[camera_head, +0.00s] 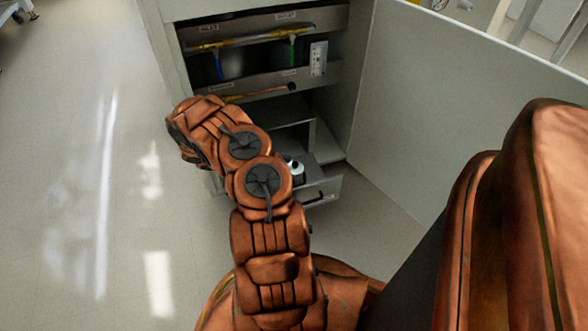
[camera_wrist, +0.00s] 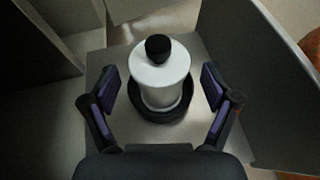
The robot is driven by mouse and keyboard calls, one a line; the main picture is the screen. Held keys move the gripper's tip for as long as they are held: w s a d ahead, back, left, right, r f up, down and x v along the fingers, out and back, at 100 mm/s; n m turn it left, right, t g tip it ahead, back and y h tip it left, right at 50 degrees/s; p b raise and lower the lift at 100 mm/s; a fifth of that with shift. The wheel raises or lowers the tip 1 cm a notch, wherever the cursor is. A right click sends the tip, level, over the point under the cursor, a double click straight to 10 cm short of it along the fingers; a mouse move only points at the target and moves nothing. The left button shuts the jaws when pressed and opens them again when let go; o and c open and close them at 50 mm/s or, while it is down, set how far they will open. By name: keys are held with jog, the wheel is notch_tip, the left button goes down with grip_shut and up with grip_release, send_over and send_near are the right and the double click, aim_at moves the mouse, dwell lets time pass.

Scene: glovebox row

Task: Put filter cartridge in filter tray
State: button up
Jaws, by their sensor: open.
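The filter cartridge (camera_wrist: 160,83) is a white cylinder with a black knob on top. In the wrist view it stands upright in or on a dark round base (camera_wrist: 178,110), above a grey surface. I cannot tell whether this base is part of the cartridge. My gripper (camera_wrist: 161,78) is open, with one finger on each side of the cartridge and visible gaps between. In the head view a white and black part of it (camera_head: 295,168) shows beside my arm, on a pulled-out drawer (camera_head: 322,190) low in the cabinet, which may be the filter tray. My arm hides the gripper there.
The open grey cabinet (camera_head: 348,90) has a large door (camera_head: 440,95) swung out to the right. Yellow, blue and green lines (camera_head: 255,40) run across its upper bay. A panel stands right of the gripper in the wrist view (camera_wrist: 265,80). The floor (camera_head: 90,200) at left is clear.

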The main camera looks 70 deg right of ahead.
jog(key=p+v, duration=0.1)
jog(key=v, duration=0.4)
jog(key=w+a+r+m+t+y, duration=0.1)
jog(key=a+r+m, duration=0.2)
jog(key=a+r, duration=0.65)
jog(key=w+a+r+m+t+y, duration=0.1)
jog(key=a+r+m, duration=0.35)
jog(key=r, duration=0.85)
jog(key=s+a+r+t+y, duration=0.1)
jog(key=s+a+r+t, duration=0.1)
jog(key=a, duration=0.8)
jog(key=s+a+r+n+t+y, duration=0.1)
jog(key=s+a, duration=0.4)
jog(key=a, duration=0.6)
jog(key=s+a+r+t+y, duration=0.3)
jog(key=s+a+r, duration=0.1)
jog(key=a, duration=0.6)
jog(key=shift+a+r, duration=0.25)
jog(key=shift+a, duration=0.15)
jog(key=shift+n, duration=0.25)
